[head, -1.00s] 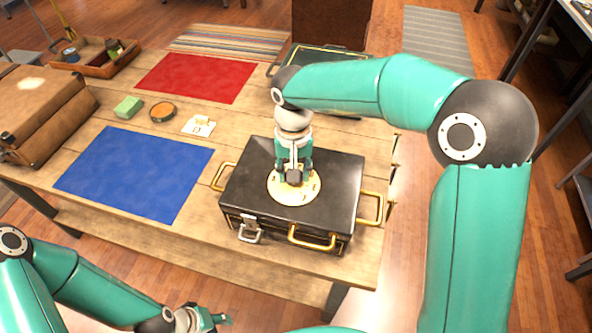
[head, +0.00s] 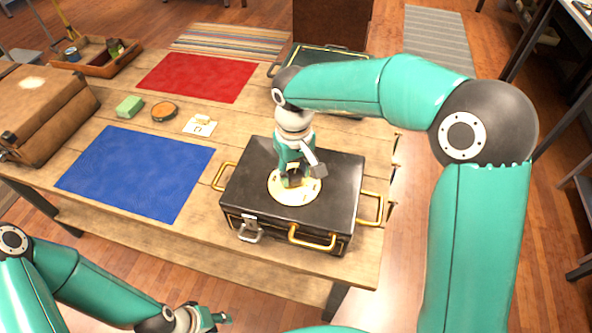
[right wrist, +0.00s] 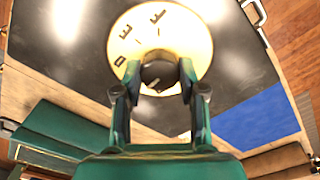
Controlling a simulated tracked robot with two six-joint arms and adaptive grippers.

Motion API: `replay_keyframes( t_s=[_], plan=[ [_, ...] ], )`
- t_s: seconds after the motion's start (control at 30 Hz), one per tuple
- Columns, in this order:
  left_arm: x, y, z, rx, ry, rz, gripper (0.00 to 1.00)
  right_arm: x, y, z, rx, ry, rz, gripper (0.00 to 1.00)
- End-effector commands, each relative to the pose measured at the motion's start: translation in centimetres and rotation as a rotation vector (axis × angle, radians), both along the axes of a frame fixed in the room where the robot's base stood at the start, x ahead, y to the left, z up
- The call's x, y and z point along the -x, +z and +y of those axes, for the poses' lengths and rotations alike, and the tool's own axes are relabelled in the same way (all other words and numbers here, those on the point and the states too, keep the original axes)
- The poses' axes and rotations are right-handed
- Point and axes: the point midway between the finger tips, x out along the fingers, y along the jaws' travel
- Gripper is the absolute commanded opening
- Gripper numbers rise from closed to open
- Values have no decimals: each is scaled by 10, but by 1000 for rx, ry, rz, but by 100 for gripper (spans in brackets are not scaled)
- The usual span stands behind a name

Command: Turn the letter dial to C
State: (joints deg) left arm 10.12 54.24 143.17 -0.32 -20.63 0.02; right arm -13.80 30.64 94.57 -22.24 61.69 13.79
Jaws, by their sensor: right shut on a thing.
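The letter dial is a round cream plate (head: 309,198) on top of a black case (head: 340,170). It also shows in the right wrist view (right wrist: 196,40), where the letters D, E and F are visible on its upper left; other letters are hidden or unclear. Its dark centre knob (right wrist: 158,72) is between the fingers of my right gripper (right wrist: 158,78), which is shut on it. In the head view my right gripper (head: 293,178) points down onto the dial. I cannot tell which letter is selected. My left gripper (head: 214,319) hangs low at the front, away from the table.
The case has brass handles (head: 312,240) and a latch (head: 248,233) at the front. A blue mat (head: 135,172) lies left of it, a red mat (head: 195,77) behind.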

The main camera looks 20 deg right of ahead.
Motion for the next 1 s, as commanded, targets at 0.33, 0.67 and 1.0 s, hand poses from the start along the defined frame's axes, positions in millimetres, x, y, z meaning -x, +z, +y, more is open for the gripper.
replay_keyframes(
  t_s=[0.33, 0.67, 1.0],
  plan=[
    [0, 0, 0, 0, 0, 0, 36, 0, 0, 0, -1, -2, -1, 60],
    [0, 0, 0, 0, 0, 0, 36, 0, 0, 0, 0, -3, 0, 66],
    [0, 1, 0, 0, 0, 0, 36, -1, 37, 0, -2, -3, -6, 66]
  ],
)
